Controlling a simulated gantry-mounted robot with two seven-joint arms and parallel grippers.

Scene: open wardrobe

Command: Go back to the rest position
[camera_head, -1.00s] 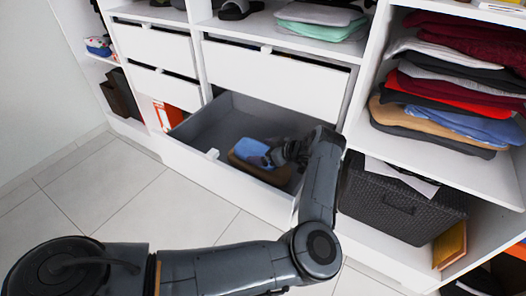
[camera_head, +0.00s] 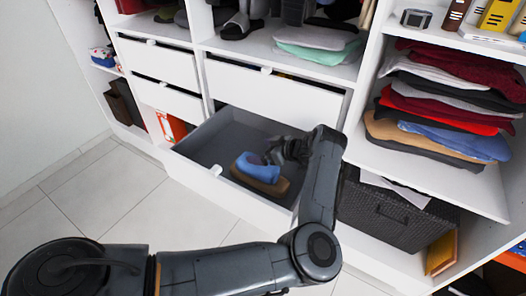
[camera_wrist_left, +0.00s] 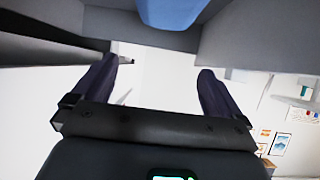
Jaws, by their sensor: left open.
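My left gripper (camera_head: 286,150) is open and empty over the right part of the open lower drawer (camera_head: 215,187). A folded blue item (camera_head: 258,168) lies on a folded brown item (camera_head: 262,183) in the drawer, to the left of and below the gripper. In the left wrist view, the two dark fingers (camera_wrist_left: 157,70) are spread apart with nothing between them. A blue patch (camera_wrist_left: 172,10) shows at the top edge there, apart from the fingers. My left arm reaches in across the bottom of the head view. My right gripper is not in view.
Closed white drawers (camera_head: 275,88) stand above the open one. Folded clothes (camera_head: 440,105) fill the shelf at right, above a dark woven basket (camera_head: 385,213). A wardrobe upright stands just right of my forearm. The tiled floor (camera_head: 95,200) at left is clear.

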